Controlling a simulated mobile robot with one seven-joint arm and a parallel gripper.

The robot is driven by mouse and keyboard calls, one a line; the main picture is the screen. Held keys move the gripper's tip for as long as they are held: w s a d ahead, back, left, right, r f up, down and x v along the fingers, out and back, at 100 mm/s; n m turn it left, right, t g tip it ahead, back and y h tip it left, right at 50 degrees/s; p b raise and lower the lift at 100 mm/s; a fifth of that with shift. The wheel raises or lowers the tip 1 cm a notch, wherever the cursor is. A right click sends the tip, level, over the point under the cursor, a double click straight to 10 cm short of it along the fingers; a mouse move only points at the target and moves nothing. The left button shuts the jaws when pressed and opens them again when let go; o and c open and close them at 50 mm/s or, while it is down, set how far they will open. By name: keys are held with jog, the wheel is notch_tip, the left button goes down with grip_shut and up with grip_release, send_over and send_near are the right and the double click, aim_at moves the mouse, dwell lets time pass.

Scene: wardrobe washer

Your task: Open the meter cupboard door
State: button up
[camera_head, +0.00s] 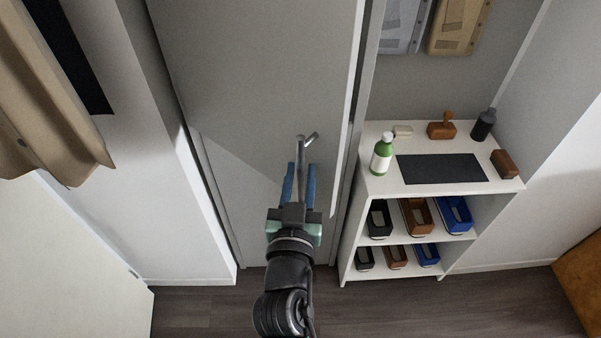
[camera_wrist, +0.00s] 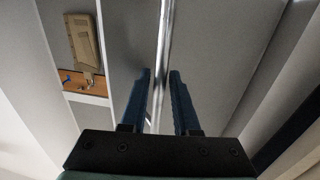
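The meter cupboard door (camera_head: 262,70) is a tall grey panel in front of me, with a bright strip along its right edge. Whether it stands slightly ajar I cannot tell. A small metal lever handle (camera_head: 309,139) sticks out near that edge. My gripper (camera_head: 300,168) has two blue fingers, spread apart, with the tips just below the handle in the head view. In the wrist view my gripper (camera_wrist: 161,74) is open, and a shiny vertical metal strip shows between and beyond the fingers. Contact with the handle cannot be made out.
A white shelf unit (camera_head: 376,188) stands right of the door, with a green bottle (camera_head: 382,153), a dark mat (camera_head: 441,169) and several bins. Beige clothing (camera_head: 50,95) hangs at the left. A white wall edge (camera_head: 188,190) stands left of the door. Some dark floor (camera_head: 440,305) is clear.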

jog(key=shift+c, duration=0.2)
grip_shut()
dwell(1.1)
